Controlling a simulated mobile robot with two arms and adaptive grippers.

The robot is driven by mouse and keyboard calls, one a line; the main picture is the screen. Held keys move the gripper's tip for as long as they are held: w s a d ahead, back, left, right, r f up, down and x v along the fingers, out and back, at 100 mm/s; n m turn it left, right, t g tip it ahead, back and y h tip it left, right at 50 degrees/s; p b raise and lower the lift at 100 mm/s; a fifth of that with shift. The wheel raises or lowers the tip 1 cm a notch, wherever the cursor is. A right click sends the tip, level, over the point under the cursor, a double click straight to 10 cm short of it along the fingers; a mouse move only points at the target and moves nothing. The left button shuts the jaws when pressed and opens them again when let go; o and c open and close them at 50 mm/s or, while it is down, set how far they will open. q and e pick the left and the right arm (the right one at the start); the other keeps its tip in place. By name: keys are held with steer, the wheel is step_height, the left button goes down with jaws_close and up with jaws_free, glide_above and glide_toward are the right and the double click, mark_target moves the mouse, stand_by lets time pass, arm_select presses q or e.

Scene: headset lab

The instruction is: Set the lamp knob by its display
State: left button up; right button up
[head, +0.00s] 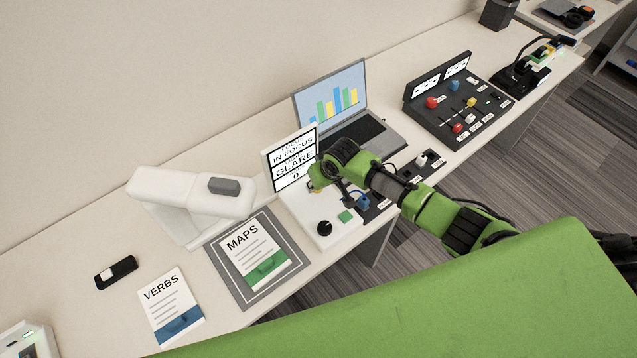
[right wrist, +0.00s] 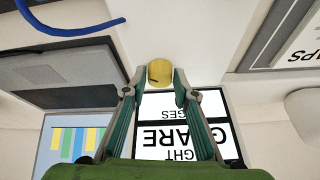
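A white control box (head: 311,219) stands mid-table with an upright display (head: 291,158). In the head view the display reads IN FOCUS, GLARE and 0; in the right wrist view the display (right wrist: 182,136) is upside down and partly covered by my fingers. A yellow knob (right wrist: 160,73) sits between the tips of my right gripper (right wrist: 161,76), which look closed against its sides. In the head view the gripper (head: 318,184) largely hides this knob. A black knob (head: 324,228) and green button (head: 346,216) are nearer the front. My left gripper is not visible.
A white overhead stand (head: 190,200) rises left of the box, beside a grey mat (head: 232,289) with a MAPS booklet (head: 250,250). A laptop (head: 332,99) is behind; a dark switch panel (head: 455,103) is right. A VERBS booklet (head: 168,298) lies left.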

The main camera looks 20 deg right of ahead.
steer(key=shift+o, duration=0.6)
steer(key=shift+r, duration=0.1)
steer(key=v, duration=1.2)
